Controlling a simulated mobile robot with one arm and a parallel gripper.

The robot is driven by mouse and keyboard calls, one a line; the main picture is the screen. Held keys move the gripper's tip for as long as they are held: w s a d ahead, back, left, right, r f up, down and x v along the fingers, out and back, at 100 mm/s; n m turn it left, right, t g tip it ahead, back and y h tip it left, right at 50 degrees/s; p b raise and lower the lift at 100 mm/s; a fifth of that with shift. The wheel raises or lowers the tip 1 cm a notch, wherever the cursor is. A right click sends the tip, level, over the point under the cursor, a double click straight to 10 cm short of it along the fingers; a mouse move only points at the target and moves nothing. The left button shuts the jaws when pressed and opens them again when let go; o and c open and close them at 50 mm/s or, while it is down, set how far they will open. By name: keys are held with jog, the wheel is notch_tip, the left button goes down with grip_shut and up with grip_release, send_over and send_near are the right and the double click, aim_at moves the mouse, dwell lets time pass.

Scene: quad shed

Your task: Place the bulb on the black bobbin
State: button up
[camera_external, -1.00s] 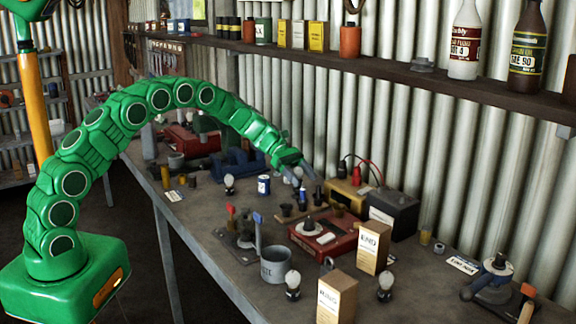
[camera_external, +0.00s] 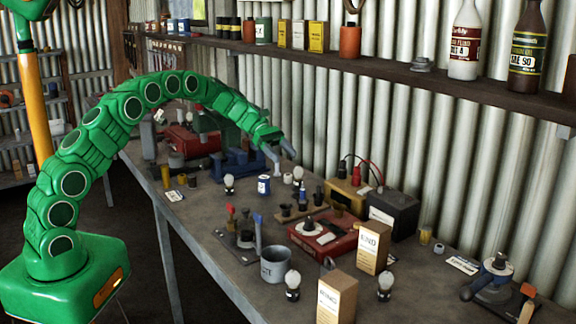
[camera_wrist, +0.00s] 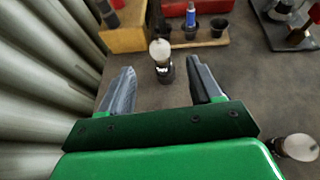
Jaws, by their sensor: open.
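A clear round bulb with a dark base (camera_wrist: 161,50) stands upright just beyond my fingertips in the wrist view. It seems to be the bulb (camera_external: 298,174) below and right of my gripper in the external view. My gripper (camera_wrist: 161,72) is open and empty, its fingers either side of the line to that bulb; it also shows in the external view (camera_external: 282,155), above the bench. Similar bulbs on dark bases stand at left (camera_external: 229,183), front (camera_external: 292,284) and front right (camera_external: 385,284). I cannot tell which dark piece is the black bobbin.
A wooden strip with black cups (camera_wrist: 217,27) lies beyond the bulb. A yellow box (camera_wrist: 122,38) and the corrugated wall (camera_wrist: 40,70) are at left in the wrist view. Another bulb (camera_wrist: 297,147) is at lower right. The bench between is clear.

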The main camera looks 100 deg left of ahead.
jog(key=shift+s+a+r, duration=0.25)
jog(key=shift+s+a, duration=0.1)
jog(key=shift+s, duration=0.1)
